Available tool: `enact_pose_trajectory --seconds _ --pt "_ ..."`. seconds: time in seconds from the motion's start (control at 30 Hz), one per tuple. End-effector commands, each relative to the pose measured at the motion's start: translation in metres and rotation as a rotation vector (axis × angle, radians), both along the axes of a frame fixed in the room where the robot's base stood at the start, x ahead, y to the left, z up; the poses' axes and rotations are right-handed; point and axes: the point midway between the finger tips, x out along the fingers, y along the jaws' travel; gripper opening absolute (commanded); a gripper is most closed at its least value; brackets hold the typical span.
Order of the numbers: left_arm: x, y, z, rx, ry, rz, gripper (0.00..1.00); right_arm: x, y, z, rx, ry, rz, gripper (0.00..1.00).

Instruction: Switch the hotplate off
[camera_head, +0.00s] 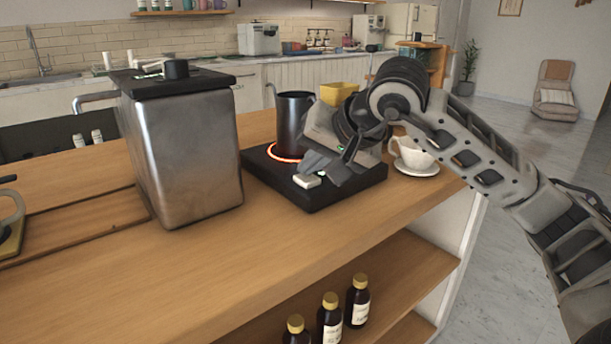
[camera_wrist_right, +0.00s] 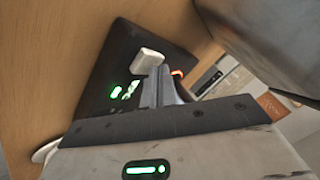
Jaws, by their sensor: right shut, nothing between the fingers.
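The black hotplate (camera_head: 262,168) sits on the wooden counter, with a glowing orange-red ring (camera_head: 283,154) under a dark metal pitcher (camera_head: 293,118). A small white switch (camera_head: 307,181) is on its front part; it also shows in the right wrist view (camera_wrist_right: 148,58), beside green lit marks (camera_wrist_right: 124,92). My right gripper (camera_head: 318,168) is shut and empty, its fingertips right at the switch; I cannot tell whether they touch it. The gripper hides part of the hotplate's top. My left gripper is not in view.
A large steel container (camera_head: 190,150) with a black lid stands left of the hotplate. A white cup (camera_head: 412,150) on a saucer (camera_head: 417,170) is close to the right, near my right arm. Dark bottles (camera_head: 330,318) stand on the shelf below. The front of the counter is clear.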

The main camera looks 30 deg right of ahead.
Motion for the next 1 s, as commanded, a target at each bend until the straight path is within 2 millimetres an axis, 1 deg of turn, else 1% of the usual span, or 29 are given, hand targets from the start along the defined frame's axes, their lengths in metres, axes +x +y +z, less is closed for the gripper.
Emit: enact_pose_trajectory --seconds 0.27,0.63,1.0 --pt "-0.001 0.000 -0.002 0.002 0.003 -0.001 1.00 0.000 0.000 -0.001 0.000 0.002 0.001 0.00" --pt "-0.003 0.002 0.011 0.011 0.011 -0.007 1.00 0.000 0.000 0.017 0.000 0.002 0.001 0.00" --pt "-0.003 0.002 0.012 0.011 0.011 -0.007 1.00 0.000 0.000 0.018 0.000 0.001 0.001 0.00"
